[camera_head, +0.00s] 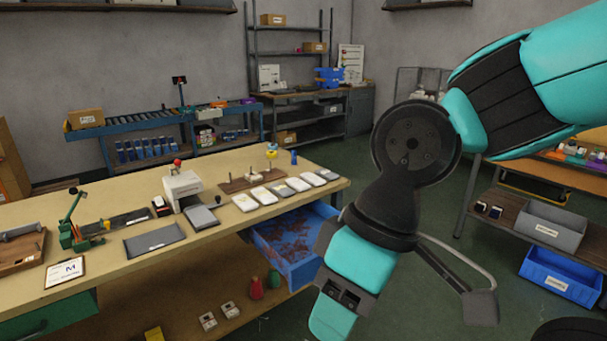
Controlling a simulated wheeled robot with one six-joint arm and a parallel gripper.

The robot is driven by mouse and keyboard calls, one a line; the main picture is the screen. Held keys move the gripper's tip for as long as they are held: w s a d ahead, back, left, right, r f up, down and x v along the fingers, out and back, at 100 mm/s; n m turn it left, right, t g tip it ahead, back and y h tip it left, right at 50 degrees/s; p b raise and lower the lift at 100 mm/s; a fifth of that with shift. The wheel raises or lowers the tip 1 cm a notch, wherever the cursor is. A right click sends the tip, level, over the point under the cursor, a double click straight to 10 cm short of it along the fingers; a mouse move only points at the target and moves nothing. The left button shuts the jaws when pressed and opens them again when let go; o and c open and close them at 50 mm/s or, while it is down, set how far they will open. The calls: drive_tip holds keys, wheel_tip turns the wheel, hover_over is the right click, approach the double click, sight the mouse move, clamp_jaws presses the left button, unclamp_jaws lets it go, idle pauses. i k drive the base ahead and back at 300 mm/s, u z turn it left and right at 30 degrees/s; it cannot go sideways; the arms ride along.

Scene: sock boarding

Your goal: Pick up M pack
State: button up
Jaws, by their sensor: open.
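A white card or clipboard marked "M" (65,272) lies at the near left of the wooden workbench (110,210). A row of several small flat packs (283,190) lies toward the right end of the bench, most white and some grey. Their labels are too small to read, so I cannot tell which is the M pack.
A white device (182,188) and grey flat boards (154,241) stand left of the packs. A wooden stand (250,181) is behind them. A blue bin (300,238) sits below the bench's right end. A shelf with a grey bin (549,228) stands at right.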

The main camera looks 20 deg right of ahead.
sight(256, 177)
drive_tip(key=z, duration=1.45)
drive_tip(key=i, duration=3.5)
drive_tip(key=u, duration=3.15)
drive_tip(key=i, duration=0.45)
drive_tip(key=z, duration=0.1)
